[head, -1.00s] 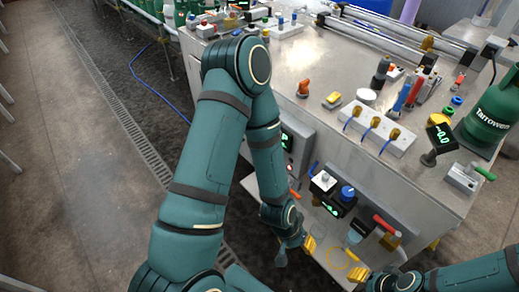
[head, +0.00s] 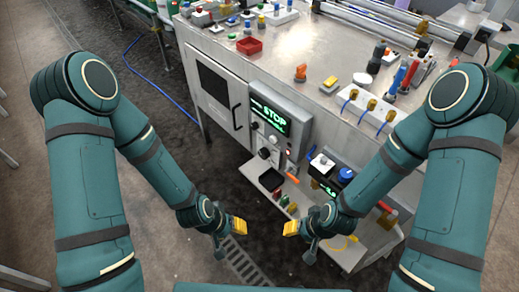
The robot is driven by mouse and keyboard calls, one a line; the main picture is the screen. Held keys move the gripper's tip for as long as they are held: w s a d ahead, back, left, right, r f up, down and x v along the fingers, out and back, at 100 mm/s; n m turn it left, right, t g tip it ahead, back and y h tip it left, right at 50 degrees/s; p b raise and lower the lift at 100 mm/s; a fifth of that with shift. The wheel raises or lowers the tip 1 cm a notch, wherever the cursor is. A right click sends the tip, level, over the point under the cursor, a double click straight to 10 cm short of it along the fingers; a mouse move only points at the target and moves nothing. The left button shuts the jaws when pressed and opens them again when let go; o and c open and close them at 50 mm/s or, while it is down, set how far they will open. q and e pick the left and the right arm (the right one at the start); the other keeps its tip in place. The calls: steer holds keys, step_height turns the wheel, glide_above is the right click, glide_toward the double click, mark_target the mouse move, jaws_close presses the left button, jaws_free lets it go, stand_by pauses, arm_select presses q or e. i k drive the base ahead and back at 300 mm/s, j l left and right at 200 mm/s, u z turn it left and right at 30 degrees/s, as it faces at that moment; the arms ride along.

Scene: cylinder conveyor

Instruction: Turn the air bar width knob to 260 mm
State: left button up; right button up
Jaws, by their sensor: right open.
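A small black control box (head: 323,177) on the machine's lower shelf carries a white knob (head: 321,161) and a blue knob (head: 346,174). Its green display is partly hidden by my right arm and cannot be read. I cannot tell which knob sets the air bar width. My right gripper (head: 291,229) is open, with yellow fingertips, in front of the shelf and below the box, apart from the knobs. My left gripper (head: 238,226) is to its left over the floor, touching no knob. Its yellow tips overlap, so its opening is unclear.
A control panel (head: 280,115) with a green STOP display and small dials is on the cabinet front. The steel tabletop (head: 290,55) holds a red tray (head: 249,46), an orange knob (head: 300,72) and several tools.

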mark_target(264, 154)
steer(key=i+j+z, duration=0.15)
steer(key=z, duration=0.3)
steer(key=i+j+z, duration=0.15)
steer(key=j+z, duration=0.15)
steer(key=z, duration=0.15)
steer(key=i+j+z, duration=0.1)
steer(key=j+z, duration=0.2)
steer(key=z, duration=0.15)
